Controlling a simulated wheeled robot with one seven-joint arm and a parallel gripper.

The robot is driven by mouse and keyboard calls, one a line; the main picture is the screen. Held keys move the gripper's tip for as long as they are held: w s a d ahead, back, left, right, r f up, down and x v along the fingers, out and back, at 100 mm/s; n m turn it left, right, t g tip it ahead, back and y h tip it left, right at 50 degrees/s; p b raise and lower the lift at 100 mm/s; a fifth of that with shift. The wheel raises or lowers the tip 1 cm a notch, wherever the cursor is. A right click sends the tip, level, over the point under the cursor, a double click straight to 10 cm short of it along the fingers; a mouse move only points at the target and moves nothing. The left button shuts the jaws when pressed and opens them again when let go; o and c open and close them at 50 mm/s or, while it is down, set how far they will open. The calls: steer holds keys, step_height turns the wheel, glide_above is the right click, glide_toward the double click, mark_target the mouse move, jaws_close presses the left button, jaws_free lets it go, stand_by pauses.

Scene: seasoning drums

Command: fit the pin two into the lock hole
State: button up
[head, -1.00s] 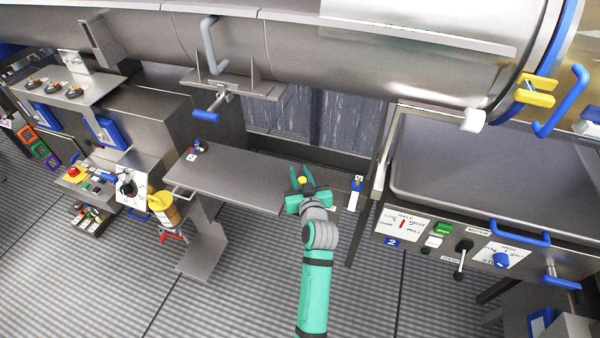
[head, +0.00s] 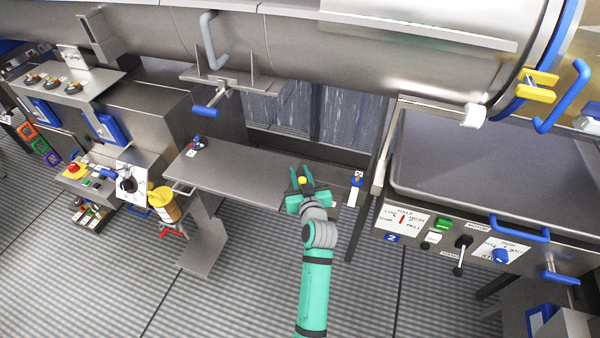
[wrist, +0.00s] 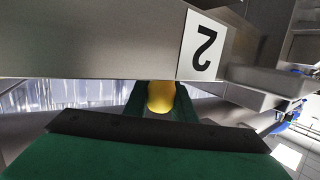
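My gripper (head: 301,178) is over the right end of the narrow metal shelf, with its fingers on both sides of a rounded yellow piece (head: 302,181), which looks like the pin's head. In the wrist view, the yellow piece (wrist: 161,96) sits between the green fingers, which appear closed against it. The rest of the pin is hidden. A white label with a black 2 (wrist: 203,45) is on a metal face just above and right of it in the wrist view. I cannot make out the lock hole in either view.
The metal shelf (head: 235,170) is mostly bare, with a small red and blue part (head: 197,142) at its left end. A small yellow and blue fitting (head: 357,179) stands right of my gripper. The control panel (head: 470,243) is further right. The big drum (head: 400,65) overhangs behind.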

steer(key=o, duration=0.4)
steer(key=shift+o, duration=0.2)
steer(key=shift+s, duration=0.1)
steer(key=v, duration=1)
steer(key=shift+s, duration=0.3)
